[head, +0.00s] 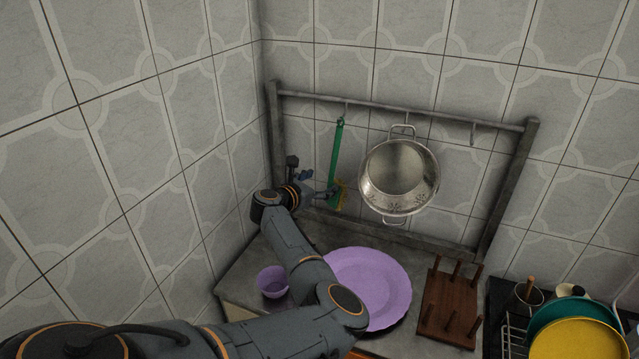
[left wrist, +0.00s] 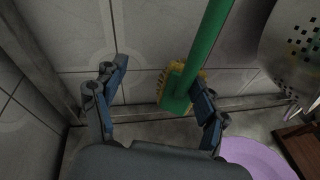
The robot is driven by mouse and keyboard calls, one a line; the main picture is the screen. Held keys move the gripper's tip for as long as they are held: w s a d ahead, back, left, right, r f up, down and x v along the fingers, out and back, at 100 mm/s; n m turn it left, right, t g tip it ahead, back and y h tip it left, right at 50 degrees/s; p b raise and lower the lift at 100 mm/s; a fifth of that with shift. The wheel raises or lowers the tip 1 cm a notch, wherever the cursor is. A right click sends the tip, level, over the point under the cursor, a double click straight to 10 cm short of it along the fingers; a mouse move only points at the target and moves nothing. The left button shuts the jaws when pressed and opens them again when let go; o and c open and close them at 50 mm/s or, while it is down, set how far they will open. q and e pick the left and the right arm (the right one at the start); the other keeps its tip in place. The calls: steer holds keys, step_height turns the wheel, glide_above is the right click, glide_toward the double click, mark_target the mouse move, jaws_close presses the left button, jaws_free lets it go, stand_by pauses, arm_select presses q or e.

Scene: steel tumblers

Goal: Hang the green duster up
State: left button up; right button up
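The green duster (head: 335,160) is upright against the tiled wall, its top end at a hook (head: 347,109) on the grey rail. It appears to hang there, though the exact contact is too small to see. Its yellow-bristled head is at the bottom and also shows in the left wrist view (left wrist: 176,92). My left gripper (head: 318,184) is just left of the duster's lower part. In the left wrist view its fingers (left wrist: 159,76) are spread apart, with the duster head beyond them, nearer the right finger; nothing is gripped. My right gripper is not in view.
A steel colander (head: 399,178) hangs right of the duster, and an empty hook (head: 473,134) is farther right. Below are a purple plate (head: 375,285), a purple bowl (head: 272,281), a wooden peg rack (head: 450,305) and a dish rack with plates. The left wall is close.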

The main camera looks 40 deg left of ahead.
arm_select(q)
steer(key=d+p+v, duration=0.2)
steer(key=p+v, duration=0.7)
steer(key=v, duration=0.2)
steer(key=w+d+r+m+g+h+b, duration=0.1)
steer(key=w+d+r+m+g+h, duration=0.1)
steer(key=r, duration=1.2)
steer(key=w+d+r+m+g+h+b, duration=0.2)
steer(key=w+d+r+m+h, duration=0.1)
steer(key=r, duration=1)
steer(key=shift+w+d+r+h, duration=0.4)
steer(key=shift+w+d, duration=0.45)
steer(key=shift+w, duration=0.2)
steer(key=shift+f, duration=0.15)
